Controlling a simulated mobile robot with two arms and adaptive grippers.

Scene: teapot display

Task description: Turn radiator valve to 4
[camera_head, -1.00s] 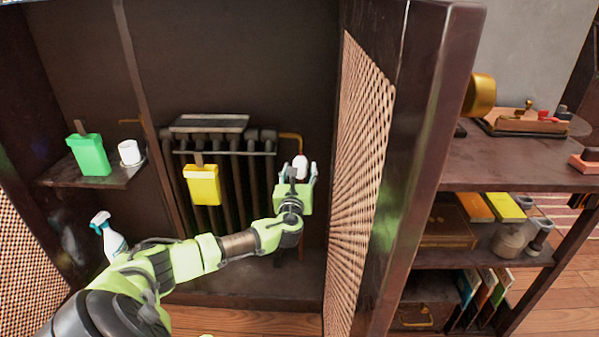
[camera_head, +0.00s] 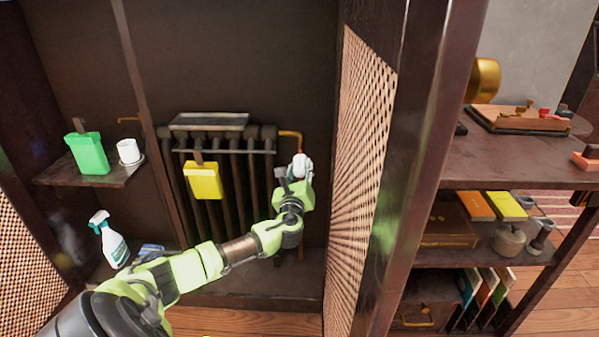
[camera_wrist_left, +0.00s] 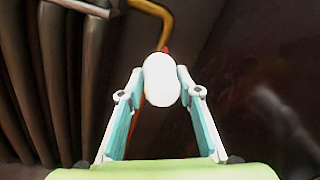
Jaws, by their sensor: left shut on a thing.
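The radiator (camera_head: 230,170) stands dark and ribbed inside the cabinet, with a brass pipe (camera_head: 291,134) at its right end. The white valve knob (camera_head: 299,161) sits below that pipe. My left gripper (camera_head: 296,170) is at the knob, its fingers on either side of it. In the left wrist view the knob (camera_wrist_left: 161,80) is between the fingertips of my left gripper (camera_wrist_left: 160,85), which is shut on it. A small red mark shows just behind the knob there. The numbers on the valve cannot be read. My right gripper is not in view.
A yellow container (camera_head: 204,181) hangs on the radiator front. A green container (camera_head: 87,153) and a white cup (camera_head: 129,152) stand on the left shelf. A spray bottle (camera_head: 110,240) stands below. The woven cabinet door (camera_head: 357,190) is close on the right.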

